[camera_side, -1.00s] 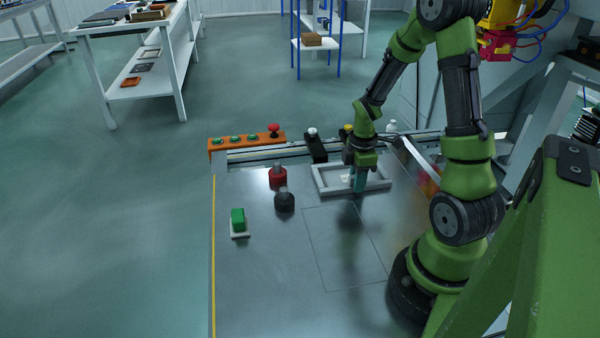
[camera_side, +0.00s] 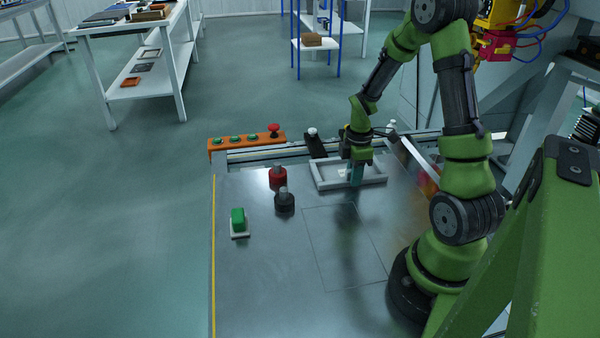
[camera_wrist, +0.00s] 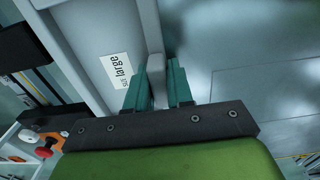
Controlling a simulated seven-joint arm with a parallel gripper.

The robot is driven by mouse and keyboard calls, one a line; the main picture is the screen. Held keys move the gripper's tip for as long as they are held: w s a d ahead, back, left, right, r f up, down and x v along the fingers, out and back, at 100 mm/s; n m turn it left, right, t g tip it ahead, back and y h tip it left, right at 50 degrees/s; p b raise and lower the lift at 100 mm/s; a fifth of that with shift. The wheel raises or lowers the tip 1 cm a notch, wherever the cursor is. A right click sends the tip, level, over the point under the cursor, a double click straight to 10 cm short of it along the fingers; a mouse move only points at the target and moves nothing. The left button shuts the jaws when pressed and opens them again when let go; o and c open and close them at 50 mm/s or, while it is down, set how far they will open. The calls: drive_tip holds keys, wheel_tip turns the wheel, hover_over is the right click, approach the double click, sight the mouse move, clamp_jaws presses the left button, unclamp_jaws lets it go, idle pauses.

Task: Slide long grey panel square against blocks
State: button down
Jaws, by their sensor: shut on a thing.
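The grey panel (camera_side: 319,180) is a raised-rim frame lying flat on the metal table near its back edge. A white label reading "size large" sits inside the panel (camera_wrist: 97,35) in the wrist view. My gripper (camera_side: 356,183) points down at the panel's near long rim. In the wrist view its teal fingers (camera_wrist: 157,88) are shut on that rim, one on each side. A black block (camera_side: 316,146) stands just behind the panel's back-left part; I cannot tell whether they touch. My wrist hides part of the panel's back edge and what lies behind it.
A red knobbed cylinder (camera_side: 278,179) and a black one (camera_side: 284,202) stand left of the panel. A green block (camera_side: 238,220) is further left. An orange button box (camera_side: 246,141) sits at the back left. The table front is clear.

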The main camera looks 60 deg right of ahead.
drive_tip(key=shift+w+d, duration=0.1)
drive_tip(key=c, duration=0.9)
unclamp_jaws()
wheel_tip(320, 180, up, 16)
drive_tip(key=s+a+r+m+t, duration=0.1)
drive_tip(key=a+m, duration=0.3)
drive_tip(key=a, duration=0.4)
drive_tip(key=s+a+r+m+t+y, duration=0.1)
drive_tip(key=s+a+r+m+t, duration=0.1)
drive_tip(key=a, duration=0.6)
drive_tip(key=s+a+r+m+t+y, duration=0.1)
drive_tip(key=a+r+m+t, duration=0.3)
drive_tip(key=a+m, duration=0.3)
drive_tip(key=shift+s+a+r, duration=0.2)
drive_tip(key=shift+a+r, duration=0.1)
drive_tip(key=shift+a, duration=0.4)
